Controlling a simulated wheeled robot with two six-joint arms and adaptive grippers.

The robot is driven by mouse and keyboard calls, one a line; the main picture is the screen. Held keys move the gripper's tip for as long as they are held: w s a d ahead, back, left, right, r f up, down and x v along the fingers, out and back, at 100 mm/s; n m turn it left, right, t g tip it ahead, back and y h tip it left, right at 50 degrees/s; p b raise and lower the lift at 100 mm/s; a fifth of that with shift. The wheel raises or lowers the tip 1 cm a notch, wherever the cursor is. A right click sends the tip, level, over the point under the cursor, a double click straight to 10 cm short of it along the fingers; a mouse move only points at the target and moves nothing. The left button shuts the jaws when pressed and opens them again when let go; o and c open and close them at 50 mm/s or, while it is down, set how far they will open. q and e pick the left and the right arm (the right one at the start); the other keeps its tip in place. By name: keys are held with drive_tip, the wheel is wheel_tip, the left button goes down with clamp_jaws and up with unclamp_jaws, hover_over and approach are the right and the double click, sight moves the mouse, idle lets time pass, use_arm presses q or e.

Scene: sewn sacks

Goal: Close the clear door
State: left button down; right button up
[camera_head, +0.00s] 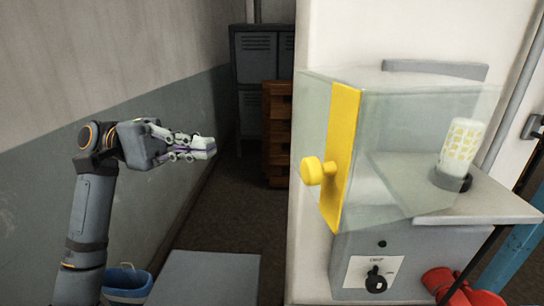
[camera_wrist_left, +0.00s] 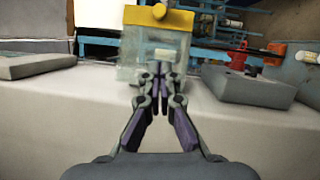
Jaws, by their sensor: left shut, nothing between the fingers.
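The clear door (camera_head: 405,125) is a see-through panel with a yellow edge strip (camera_head: 342,150) and a round yellow knob (camera_head: 312,171). It is on a grey machine (camera_head: 415,255) at the right of the head view, and it reaches left past the machine's grey top. I cannot tell exactly how far it stands open. My left gripper (camera_head: 208,148) is shut and empty, left of the knob with a clear gap between. In the left wrist view, the clear panels and yellow strip (camera_wrist_left: 170,22) show beyond my shut fingertips (camera_wrist_left: 160,68). My right gripper is out of view.
A pale patterned cylinder (camera_head: 462,146) stands on the machine's top. A dial (camera_head: 375,281) and red object (camera_head: 458,288) are low at the front right. A blue bucket (camera_head: 127,283) is at lower left. Lockers (camera_head: 250,55) and a wooden cabinet (camera_head: 276,135) stand behind.

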use_arm(q)
drive_tip(key=p, duration=0.5)
approach(327, 166)
drive_tip(key=w+d, duration=0.2)
drive_tip(key=w, duration=0.1)
drive_tip(key=s+d+p, duration=0.1)
drive_tip(key=s+d, duration=0.1)
drive_tip(key=s, duration=0.1)
drive_tip(key=shift+s+p, duration=0.25)
drive_tip(key=shift+p, duration=0.15)
drive_tip(key=shift+d, duration=0.1)
drive_tip(key=shift+w, duration=0.1)
